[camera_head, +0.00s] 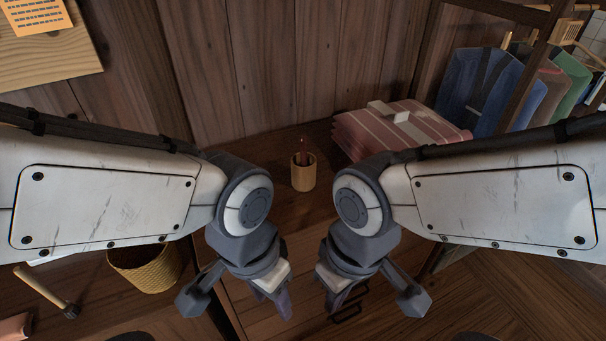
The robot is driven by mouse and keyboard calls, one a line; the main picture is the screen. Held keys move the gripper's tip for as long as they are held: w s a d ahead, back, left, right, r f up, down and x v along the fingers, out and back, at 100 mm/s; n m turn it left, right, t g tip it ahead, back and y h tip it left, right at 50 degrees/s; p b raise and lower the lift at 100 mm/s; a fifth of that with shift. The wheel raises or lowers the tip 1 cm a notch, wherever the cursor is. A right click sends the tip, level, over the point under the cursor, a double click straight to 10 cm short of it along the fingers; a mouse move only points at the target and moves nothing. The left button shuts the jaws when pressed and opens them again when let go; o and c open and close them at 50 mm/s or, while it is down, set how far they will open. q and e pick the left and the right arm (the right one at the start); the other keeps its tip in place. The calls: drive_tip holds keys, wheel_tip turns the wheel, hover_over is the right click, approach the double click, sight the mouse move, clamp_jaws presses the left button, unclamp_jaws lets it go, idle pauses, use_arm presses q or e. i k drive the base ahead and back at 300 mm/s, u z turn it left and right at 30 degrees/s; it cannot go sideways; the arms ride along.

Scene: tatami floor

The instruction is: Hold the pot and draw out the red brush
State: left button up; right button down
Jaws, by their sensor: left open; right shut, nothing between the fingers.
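The pot (303,178) is a small tan cup standing upright on the brown wooden surface near the back wall. The red brush (303,150) stands in it, with its dark reddish upper part showing above the rim; its lower part is hidden inside. My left gripper (276,298) is open, pointing down, nearer to me than the pot and a little to its left. My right gripper (334,298) is shut and empty, also pointing down, nearer than the pot and a little to its right. Neither gripper touches the pot or the brush.
A pink striped folded cloth bundle (430,135) lies right of the pot. Blue (478,88) and green upright items stand behind it at right. A yellow woven basket (150,268) and a hammer-like tool (45,290) are at lower left. The wooden wall closes off the back.

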sight(303, 139)
drive_tip(key=z, duration=2.35)
drive_tip(key=i, duration=2)
drive_tip(key=u, duration=3.8)
